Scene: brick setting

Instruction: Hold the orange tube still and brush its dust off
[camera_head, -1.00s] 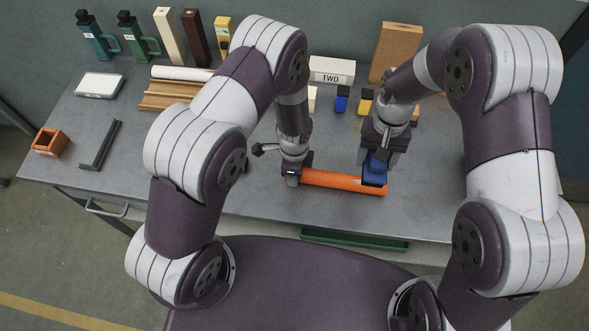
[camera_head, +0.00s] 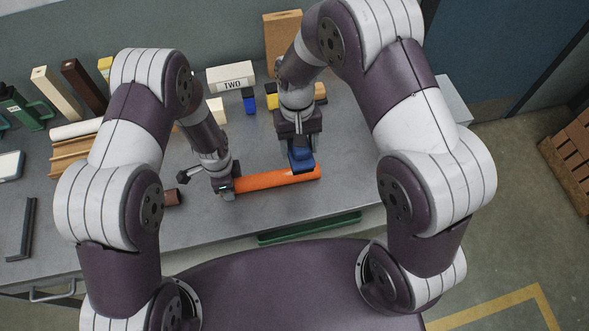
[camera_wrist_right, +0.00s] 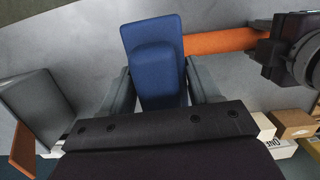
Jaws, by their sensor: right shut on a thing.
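The orange tube (camera_head: 268,181) lies lengthwise near the table's front edge, a pale patch near its right end. My left gripper (camera_head: 226,188) is shut around its left end. My right gripper (camera_head: 299,143) is shut on a blue brush (camera_head: 301,160) above the right part of the tube. The brush's lower edge overlaps the tube; I cannot tell whether they touch. In the right wrist view the blue brush (camera_wrist_right: 157,55) sits between the fingers, and the tube (camera_wrist_right: 225,41) runs from behind it to my left gripper (camera_wrist_right: 275,55). The brush's underside is hidden.
A green tray (camera_head: 310,228) shows below the table's front edge. A small brown piece (camera_head: 175,197) lies left of my left gripper. The grey table right of the tube is clear.

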